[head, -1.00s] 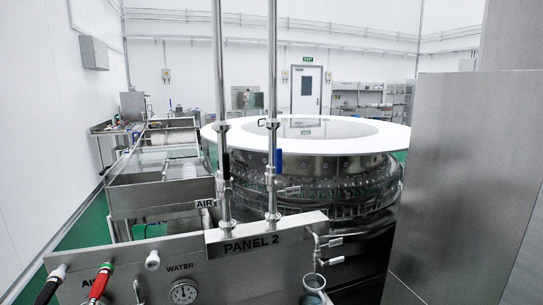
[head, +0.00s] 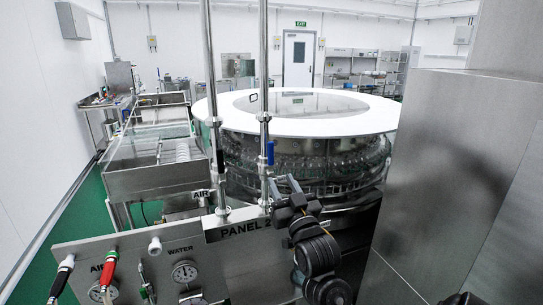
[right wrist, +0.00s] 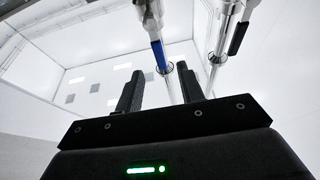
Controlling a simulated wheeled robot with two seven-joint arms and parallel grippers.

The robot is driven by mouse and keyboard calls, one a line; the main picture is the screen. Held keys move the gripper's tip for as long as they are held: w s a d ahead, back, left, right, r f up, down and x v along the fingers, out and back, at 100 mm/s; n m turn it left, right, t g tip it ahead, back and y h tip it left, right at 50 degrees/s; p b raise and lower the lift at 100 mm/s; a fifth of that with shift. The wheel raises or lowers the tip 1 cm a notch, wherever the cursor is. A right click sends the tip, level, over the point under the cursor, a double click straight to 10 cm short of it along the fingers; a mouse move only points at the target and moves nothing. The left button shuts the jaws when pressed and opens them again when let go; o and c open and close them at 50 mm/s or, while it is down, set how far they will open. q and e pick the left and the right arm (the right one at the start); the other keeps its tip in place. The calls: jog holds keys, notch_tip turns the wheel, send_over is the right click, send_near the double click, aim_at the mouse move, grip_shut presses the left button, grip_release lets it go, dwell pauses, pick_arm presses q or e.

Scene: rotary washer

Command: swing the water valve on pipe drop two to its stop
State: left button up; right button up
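The water valve is on the right-hand vertical pipe (head: 264,90) above the panel. Its blue handle (head: 270,153) hangs down along the pipe. My right gripper (head: 283,185) is just below and beside this handle, coming up from the lower right. In the right wrist view its two fingers (right wrist: 158,88) stand apart and nothing is clamped between them. The blue handle (right wrist: 159,56) shows beyond the gap between the fingertips, with the pipe running down behind. Contact with the handle cannot be seen. My left gripper is not in view.
The left-hand pipe (head: 207,90) stands close beside, with a black handle (right wrist: 238,38). The PANEL 2 plate (head: 232,226) and the gauge panel (head: 185,250) are below. A round washer with a white rim (head: 350,124) is behind. A steel cabinet (head: 450,170) fills the right side.

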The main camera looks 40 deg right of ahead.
aim_at(272, 153)
jog(key=p+x, duration=0.1)
jog(key=x, duration=0.2)
jog(key=r+p+x, duration=0.1)
jog(key=x, duration=0.2)
jog(key=r+p+x, duration=0.1)
jog(key=x, duration=0.2)
jog(key=shift+s+d+r+p, duration=0.1)
jog(key=shift+s+p, duration=0.05)
jog(key=shift+p, duration=0.25)
jog(key=shift+w+d+r+t, duration=0.2)
jog(key=shift+w+t, duration=0.1)
jog(key=shift+w, duration=0.3)
jog(key=shift+c, duration=0.2)
grip_shut()
